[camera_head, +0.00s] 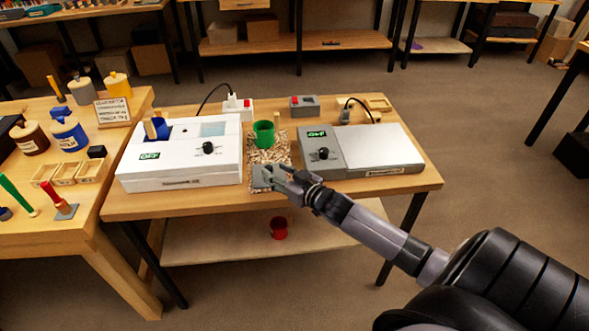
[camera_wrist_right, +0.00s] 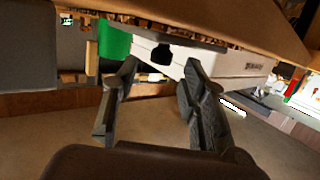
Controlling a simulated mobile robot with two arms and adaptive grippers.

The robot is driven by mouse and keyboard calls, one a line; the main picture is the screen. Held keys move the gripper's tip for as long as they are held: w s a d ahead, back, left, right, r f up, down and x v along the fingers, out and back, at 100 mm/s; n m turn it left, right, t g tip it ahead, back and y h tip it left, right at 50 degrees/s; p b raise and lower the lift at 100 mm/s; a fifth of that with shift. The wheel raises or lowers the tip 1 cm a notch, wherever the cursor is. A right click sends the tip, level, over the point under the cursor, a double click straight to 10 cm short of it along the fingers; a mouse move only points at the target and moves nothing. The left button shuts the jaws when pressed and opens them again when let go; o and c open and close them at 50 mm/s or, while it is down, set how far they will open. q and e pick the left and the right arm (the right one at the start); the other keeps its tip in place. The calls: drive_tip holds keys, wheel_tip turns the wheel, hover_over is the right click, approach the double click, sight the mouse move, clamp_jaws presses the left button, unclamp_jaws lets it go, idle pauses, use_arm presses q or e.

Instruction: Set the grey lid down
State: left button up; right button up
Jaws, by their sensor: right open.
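The grey lid (camera_head: 262,178) lies flat at the front end of the speckled mat (camera_head: 270,148), near the table's front edge. In the right wrist view, which looks upside down, the lid (camera_wrist_right: 185,40) shows edge-on with a dark knob (camera_wrist_right: 162,54). My right gripper (camera_head: 279,176) is at the lid's right side in the head view. Its fingers (camera_wrist_right: 160,85) are open and empty, with the knob seen beyond the gap between them. The gripper hides part of the lid in the head view. My left gripper is not in view.
A white box unit (camera_head: 180,165) stands left of the mat and a grey one (camera_head: 375,152) right of it. A green cup (camera_head: 264,134) stands on the mat behind the lid. A red cup (camera_head: 278,228) is on the lower shelf.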

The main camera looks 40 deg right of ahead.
drive_tip(key=v, duration=0.9)
drive_tip(key=shift+s, duration=0.35)
drive_tip(key=shift+a, duration=0.1)
drive_tip(key=s+a+f+g, duration=0.2)
drive_tip(key=a+f, duration=0.6)
drive_tip(key=f, duration=0.5)
drive_tip(key=s+a+f+g, duration=0.15)
drive_tip(key=s+f, duration=0.35)
drive_tip(key=f, duration=0.5)
drive_tip(key=s+f+g, duration=0.3)
drive_tip(key=s+f, duration=0.2)
drive_tip(key=f, duration=0.5)
drive_tip(key=s+a+f+g, duration=0.1)
drive_tip(key=s+f+g, duration=0.1)
drive_tip(key=s+f, duration=0.4)
drive_tip(key=s+a+f+n+g, duration=0.1)
drive_tip(key=s+f, duration=0.5)
drive_tip(key=s, duration=0.7)
drive_tip(key=s+a+f+n+g, duration=0.1)
drive_tip(key=s+a+f+g, duration=0.2)
drive_tip(key=s, duration=0.7)
wheel_tip(320, 180, down, 4)
drive_tip(key=shift+r+g+h, duration=0.2)
drive_tip(key=shift+g+h, duration=0.2)
drive_tip(key=shift+g, duration=0.65)
